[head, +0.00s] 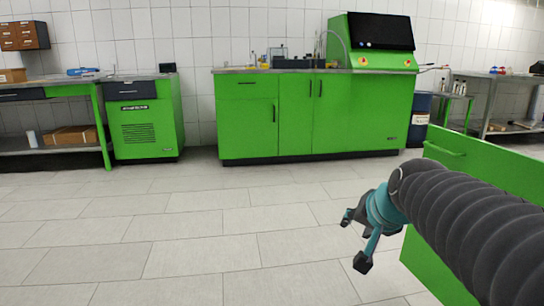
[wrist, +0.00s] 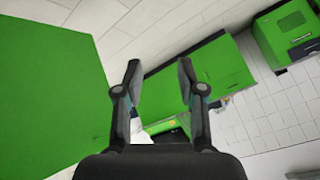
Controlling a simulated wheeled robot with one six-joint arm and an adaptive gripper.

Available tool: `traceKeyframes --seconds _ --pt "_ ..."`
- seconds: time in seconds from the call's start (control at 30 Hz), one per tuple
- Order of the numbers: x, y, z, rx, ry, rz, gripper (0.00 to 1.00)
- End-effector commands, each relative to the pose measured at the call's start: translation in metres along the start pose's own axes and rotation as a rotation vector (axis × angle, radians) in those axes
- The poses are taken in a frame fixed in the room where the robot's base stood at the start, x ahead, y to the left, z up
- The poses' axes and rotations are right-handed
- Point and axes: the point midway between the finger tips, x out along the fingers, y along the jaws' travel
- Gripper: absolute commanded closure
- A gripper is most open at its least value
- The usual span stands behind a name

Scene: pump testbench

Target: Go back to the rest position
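My gripper (head: 354,240) is in the head view at the lower right, at the end of my dark ribbed arm, held in the air over the tiled floor. In the wrist view my gripper (wrist: 158,75) shows two dark fingers spread apart with nothing between them. It is open and touches nothing that I can see. The green surface of a nearby cabinet (head: 440,270) stands close beside my arm in the head view. A large green panel (wrist: 50,90) fills the left of the wrist view.
A green testbench (head: 300,115) with a dark screen (head: 380,31) stands against the back wall. A smaller green unit (head: 145,125) and a worktable (head: 45,145) with boxes are at the left. A metal table (head: 500,95) is at the right. The floor (head: 180,235) between is clear.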

Motion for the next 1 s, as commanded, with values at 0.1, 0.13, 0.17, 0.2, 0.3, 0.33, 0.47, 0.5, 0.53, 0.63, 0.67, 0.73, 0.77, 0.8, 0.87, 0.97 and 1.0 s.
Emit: traceKeyframes --seconds 0.1,0.13,0.17,0.2,0.3,0.33,0.47,0.5,0.53,0.63,0.67,0.73,0.77,0.8,0.87,0.97,1.0 --pt "-0.018 0.015 0.059 -0.138 -0.070 0.034 0.61" --pt "-0.022 0.019 0.072 -0.166 -0.086 0.041 0.61" --pt "-0.025 0.023 0.082 -0.195 -0.099 0.049 0.61" --pt "-0.028 0.028 0.096 -0.227 -0.118 0.059 0.61" --pt "-0.035 0.041 0.126 -0.301 -0.157 0.080 0.61" --pt "-0.037 0.045 0.134 -0.320 -0.168 0.086 0.61" --pt "-0.043 0.061 0.165 -0.397 -0.210 0.108 0.61" --pt "-0.045 0.066 0.173 -0.421 -0.220 0.115 0.61" --pt "-0.046 0.069 0.180 -0.437 -0.229 0.120 0.61" --pt "-0.057 0.073 0.186 -0.473 -0.249 0.132 0.61" --pt "-0.061 0.070 0.180 -0.471 -0.248 0.132 0.61" --pt "-0.070 0.066 0.173 -0.469 -0.249 0.132 0.61" --pt "-0.073 0.064 0.171 -0.469 -0.248 0.132 0.61" --pt "-0.078 0.061 0.167 -0.468 -0.248 0.132 0.61" --pt "-0.085 0.058 0.161 -0.468 -0.248 0.131 0.61" --pt "-0.098 0.051 0.150 -0.467 -0.248 0.131 0.61" --pt "-0.102 0.049 0.146 -0.467 -0.248 0.131 0.61"
